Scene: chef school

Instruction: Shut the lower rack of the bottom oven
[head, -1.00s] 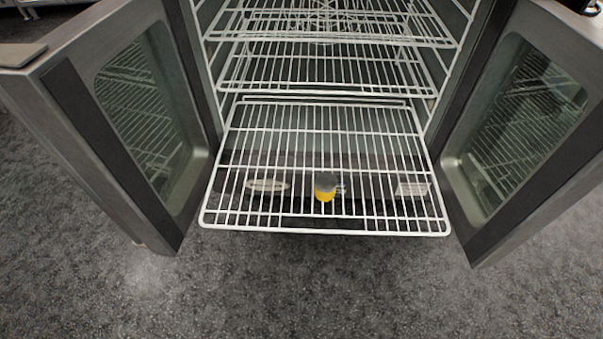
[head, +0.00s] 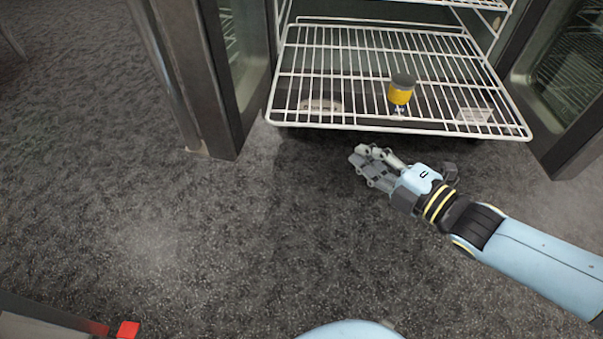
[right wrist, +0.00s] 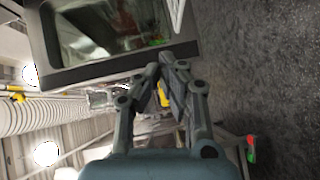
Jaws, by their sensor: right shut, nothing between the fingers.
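The lower rack (head: 400,128), a white wire shelf, is pulled well out of the oven between its open doors in the head view. Its front bar juts out over the dark floor. My right gripper (head: 362,156) is in front of and below that front bar, apart from it in the picture. Its fingers are closed and empty. In the right wrist view the closed fingers (right wrist: 168,68) point toward an oven door (right wrist: 100,72), with a piece of white rack at the top edge. My left gripper is not in view.
The left door (head: 205,80) and right door (head: 570,100) stand open. A yellow, dark-topped object (head: 401,92) shows at the rack; I cannot tell whether it is on or below it. Another wire rack (head: 470,4) is above. Grey floor is clear in front. A red block (head: 128,330) is at bottom left.

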